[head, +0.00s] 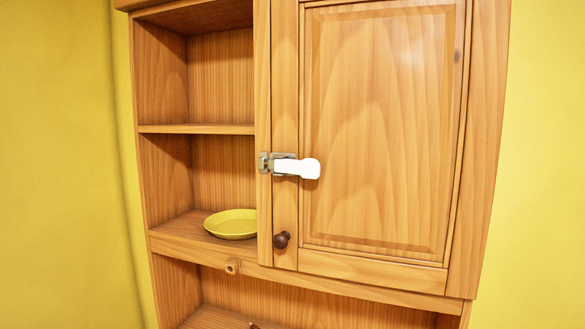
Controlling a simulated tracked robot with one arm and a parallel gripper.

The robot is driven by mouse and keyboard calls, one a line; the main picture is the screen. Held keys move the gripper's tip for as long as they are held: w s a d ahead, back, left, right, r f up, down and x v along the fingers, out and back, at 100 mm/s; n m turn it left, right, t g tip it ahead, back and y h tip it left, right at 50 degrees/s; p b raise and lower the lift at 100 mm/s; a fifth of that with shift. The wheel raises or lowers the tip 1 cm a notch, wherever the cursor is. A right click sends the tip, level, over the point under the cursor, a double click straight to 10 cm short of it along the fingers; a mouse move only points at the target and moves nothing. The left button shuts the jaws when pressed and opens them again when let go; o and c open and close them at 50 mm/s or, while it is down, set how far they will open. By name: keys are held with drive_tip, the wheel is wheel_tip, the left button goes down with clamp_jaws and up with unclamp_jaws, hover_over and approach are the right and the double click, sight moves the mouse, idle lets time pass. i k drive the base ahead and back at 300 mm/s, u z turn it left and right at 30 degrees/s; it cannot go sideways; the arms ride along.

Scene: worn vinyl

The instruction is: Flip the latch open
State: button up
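The latch (297,168) is mounted on a wooden cabinet, at the left edge of its door (378,130). Its white handle lies roughly level across the door and points right. A metal hinge plate (265,163) sits on the upright strip left of the door, and a metal bracket shows behind the handle. The latch bridges the strip and the door, and the door is closed. A dark round knob (281,240) sits on the door below the latch. My gripper is not in view.
Open shelves (195,129) stand left of the door. A yellow plate (231,223) rests on one shelf, close to the upright strip. Another open compartment lies below. Plain yellow wall (60,150) shows on both sides. Nothing blocks the front of the latch in this view.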

sight(308, 168)
drive_tip(key=i, duration=0.9)
drive_tip(key=z, duration=0.05)
